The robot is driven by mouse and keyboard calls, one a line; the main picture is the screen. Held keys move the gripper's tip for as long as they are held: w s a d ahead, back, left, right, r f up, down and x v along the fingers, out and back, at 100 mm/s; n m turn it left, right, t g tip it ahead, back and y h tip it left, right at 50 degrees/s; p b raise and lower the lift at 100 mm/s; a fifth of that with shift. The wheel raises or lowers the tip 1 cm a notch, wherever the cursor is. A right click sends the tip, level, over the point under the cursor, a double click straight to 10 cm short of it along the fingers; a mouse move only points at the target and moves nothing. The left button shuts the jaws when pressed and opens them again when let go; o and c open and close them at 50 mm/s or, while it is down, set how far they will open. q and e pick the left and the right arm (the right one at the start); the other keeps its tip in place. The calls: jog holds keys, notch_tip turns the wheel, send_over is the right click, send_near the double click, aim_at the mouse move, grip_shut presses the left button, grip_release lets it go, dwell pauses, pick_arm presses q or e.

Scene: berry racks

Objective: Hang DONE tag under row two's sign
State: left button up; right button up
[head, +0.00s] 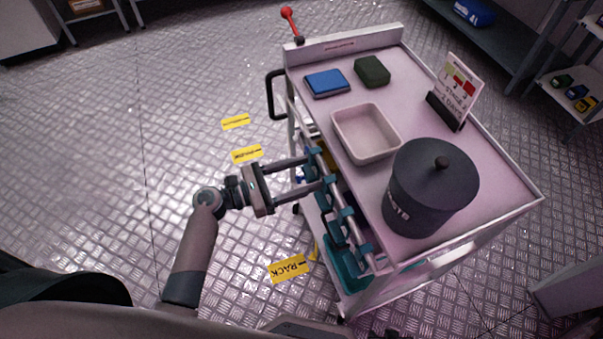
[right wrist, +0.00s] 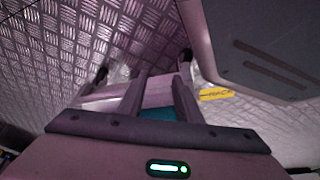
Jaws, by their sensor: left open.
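I cannot make out a DONE tag or a row two sign in either view. My left gripper (head: 317,171) is open at the left side of the white cart, its two fingers reaching to a rail (head: 348,213) with several teal clips. Nothing shows clearly between its fingers, and the rail area is partly hidden by them. My right gripper (right wrist: 158,92) shows in the right wrist view with its two fingers apart and nothing seen held. A pale edge and a teal surface lie beyond its fingers.
The cart top (head: 490,190) carries a dark lidded bin (head: 430,190), an empty pale tray (head: 365,148), a blue pad (head: 327,83), a dark green block (head: 372,71) and a standing card (head: 459,85). A teal crate (head: 347,265) sits below. Yellow labels (head: 290,268) mark the open metal floor.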

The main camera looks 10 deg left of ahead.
pick_arm(q)
jog(key=c, duration=0.9)
jog(key=shift+r, duration=0.1)
jog(key=shift+c, duration=0.2)
pick_arm(e)
jog(key=shift+s+d, duration=0.2)
jog(key=shift+d, duration=0.2)
pick_arm(q)
jog(key=shift+r, duration=0.1)
pick_arm(e)
jog(key=shift+r, duration=0.15)
pick_arm(q)
jog(key=shift+r+p, duration=0.3)
jog(key=shift+p, duration=0.2)
pick_arm(e)
jog(key=shift+a+r, duration=0.1)
jog(key=shift+r, duration=0.2)
pick_arm(q)
jog(key=shift+r+p, duration=0.55)
jog(key=shift+p, duration=0.1)
pick_arm(e)
jog(key=shift+r, duration=0.65)
pick_arm(q)
jog(key=shift+s+a, duration=0.1)
jog(key=shift+a, duration=0.1)
jog(key=p+v, duration=0.1)
jog(key=v, duration=0.5)
jog(key=shift+s+a, duration=0.2)
pick_arm(e)
jog(key=shift+r, duration=0.5)
